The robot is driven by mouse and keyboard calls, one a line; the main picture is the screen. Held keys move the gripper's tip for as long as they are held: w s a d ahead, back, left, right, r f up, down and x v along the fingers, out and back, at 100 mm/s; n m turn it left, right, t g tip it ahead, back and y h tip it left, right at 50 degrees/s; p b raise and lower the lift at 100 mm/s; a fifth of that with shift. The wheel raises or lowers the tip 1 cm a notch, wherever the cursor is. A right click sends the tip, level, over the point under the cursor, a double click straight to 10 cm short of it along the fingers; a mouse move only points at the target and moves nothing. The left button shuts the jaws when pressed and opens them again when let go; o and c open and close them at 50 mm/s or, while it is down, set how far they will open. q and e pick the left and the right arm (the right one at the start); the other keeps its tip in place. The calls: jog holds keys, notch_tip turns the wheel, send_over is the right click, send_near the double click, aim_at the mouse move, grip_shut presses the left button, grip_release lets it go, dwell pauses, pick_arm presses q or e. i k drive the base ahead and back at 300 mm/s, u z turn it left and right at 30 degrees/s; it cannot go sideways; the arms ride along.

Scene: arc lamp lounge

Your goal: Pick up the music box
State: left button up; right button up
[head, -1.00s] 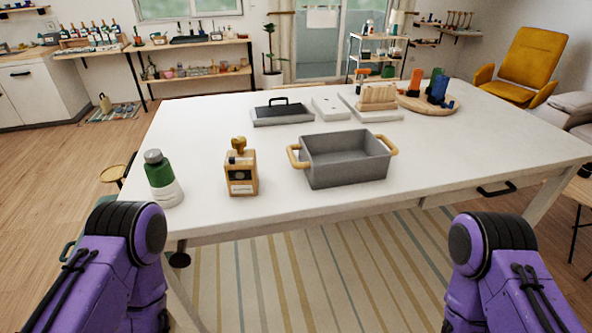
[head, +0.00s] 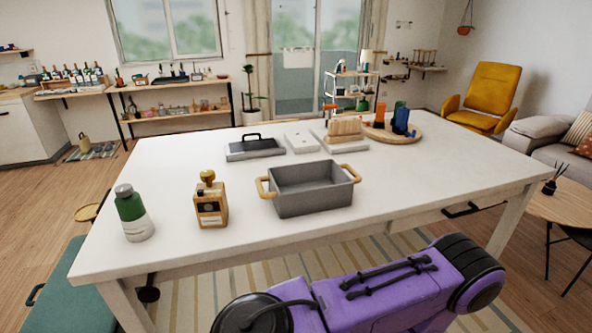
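No object on the white table (head: 400,190) is clearly marked as a music box. A tan-brown, box-shaped item (head: 211,207) with a rounded gold top and dark and pale labels stands upright near the front left; I cannot tell whether it is a music box or a bottle. A slatted light wooden item (head: 345,128) rests on a pale tray at the back. Neither of my grippers is in view. A purple arm link of mine crosses the bottom of the head view, apart from these items in the picture.
A green and white bottle (head: 134,213) stands left of the tan-brown item. A grey bin (head: 312,203) with wooden handles is to its right. A dark-handled grey tray (head: 254,150) and a round wooden board (head: 376,135) with coloured items lie behind. The table's right side is clear.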

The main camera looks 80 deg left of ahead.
aim_at(212, 209)
jog(key=z, duration=0.35)
jog(key=k, duration=1.2)
jog(key=u, duration=0.85)
